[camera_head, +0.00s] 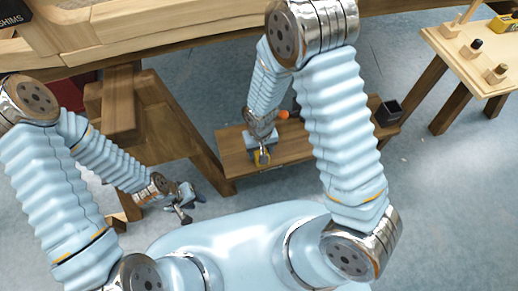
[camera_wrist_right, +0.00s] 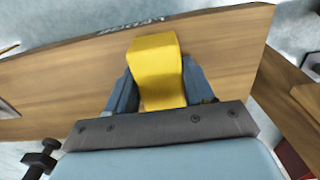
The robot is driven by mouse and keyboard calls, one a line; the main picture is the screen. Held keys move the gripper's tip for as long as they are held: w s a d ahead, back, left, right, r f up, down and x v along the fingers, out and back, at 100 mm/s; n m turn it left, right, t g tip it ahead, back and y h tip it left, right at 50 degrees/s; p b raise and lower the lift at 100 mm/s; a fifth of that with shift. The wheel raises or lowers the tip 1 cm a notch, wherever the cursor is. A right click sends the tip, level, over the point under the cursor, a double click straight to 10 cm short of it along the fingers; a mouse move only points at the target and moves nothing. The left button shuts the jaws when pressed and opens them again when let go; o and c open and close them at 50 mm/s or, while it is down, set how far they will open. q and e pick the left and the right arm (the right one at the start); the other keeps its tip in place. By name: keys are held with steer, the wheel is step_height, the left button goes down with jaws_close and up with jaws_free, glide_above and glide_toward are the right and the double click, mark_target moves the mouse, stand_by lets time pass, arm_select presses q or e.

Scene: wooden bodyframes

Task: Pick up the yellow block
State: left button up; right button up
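The yellow block (camera_wrist_right: 160,75) is between the two blue-grey fingers of my right gripper (camera_wrist_right: 160,88) in the right wrist view. The fingers lie against its two sides with no clear gap, so the gripper looks shut on it. In the head view, my right gripper (camera_head: 262,157) is over the low wooden bench, with a bit of yellow block (camera_head: 257,154) at its fingertips. I cannot tell whether the block touches the bench. My left gripper (camera_head: 184,208) hangs low at left, away from the block; its finger opening is unclear.
The wooden bench (camera_head: 300,150) carries a dark open box (camera_head: 388,113) at its right end and an orange item (camera_head: 283,114). A wooden frame leg (camera_head: 165,125) stands at left. A pegged table (camera_head: 455,50) stands at upper right. Floor is clear at lower right.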

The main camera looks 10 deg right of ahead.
steer(key=c, duration=0.5)
steer(key=shift+r, duration=0.1)
steer(key=shift+r, duration=0.25)
step_height(320, 180, up, 2)
steer(key=shift+w+r, duration=0.1)
steer(key=shift+r, duration=0.05)
steer(key=s+a+r+b, duration=0.2)
steer(key=s+r, duration=0.3)
steer(key=s, duration=0.1)
steer(key=s+a+r+b, duration=0.2)
steer(key=s+r+b, duration=0.1)
steer(key=s+r, duration=0.2)
steer(key=s, duration=0.2)
steer(key=shift+s, duration=0.3)
